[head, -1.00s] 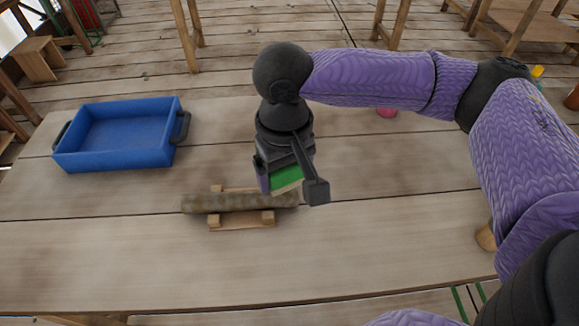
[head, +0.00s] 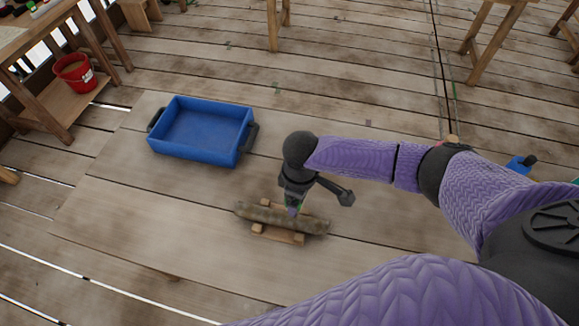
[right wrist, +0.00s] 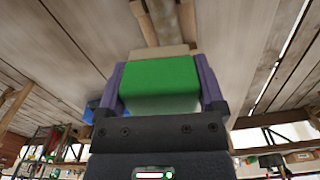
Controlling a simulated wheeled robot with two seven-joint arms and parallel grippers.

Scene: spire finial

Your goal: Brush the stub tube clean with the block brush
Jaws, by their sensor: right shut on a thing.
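The stub tube (head: 258,214), mottled brown, lies across a small wooden cradle (head: 284,237) on the table in the head view. My right gripper (head: 293,207) is over the middle of the tube, its wrist above it. In the right wrist view the right gripper (right wrist: 162,92) is shut on the block brush (right wrist: 160,80), which has a green body and a pale front edge. In the head view the brush is mostly hidden behind the wrist, so contact with the tube cannot be told. My left gripper is not in view.
A blue tray (head: 203,133) with dark handles stands empty on the table behind and left of the tube. The table top left of the tube is clear. A red bucket (head: 75,72) stands on a wooden shelf at the far left.

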